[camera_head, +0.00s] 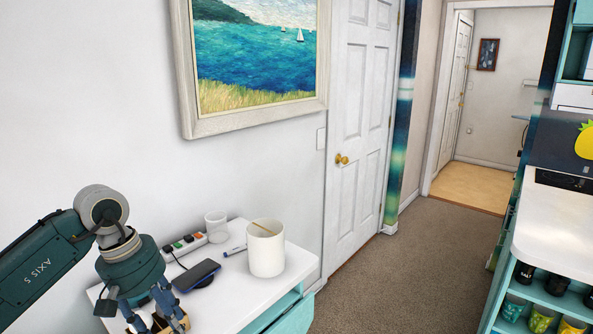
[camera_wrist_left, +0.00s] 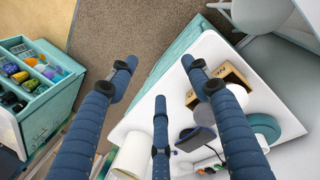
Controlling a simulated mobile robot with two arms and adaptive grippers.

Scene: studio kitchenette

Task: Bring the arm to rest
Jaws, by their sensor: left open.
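My left arm reaches in from the left in the head view. Its blue left gripper (camera_head: 154,314) points down over the near left part of a white-topped table (camera_head: 225,297). In the left wrist view the three fingers of the gripper (camera_wrist_left: 160,75) are spread apart with nothing between them. The table top also shows below the fingers in the left wrist view (camera_wrist_left: 287,122). A wooden box (camera_head: 176,325) is partly hidden behind the fingers in the head view. My right gripper is not in view.
A counter (camera_head: 555,225) stands right. Carpet (camera_head: 420,265) between is clear.

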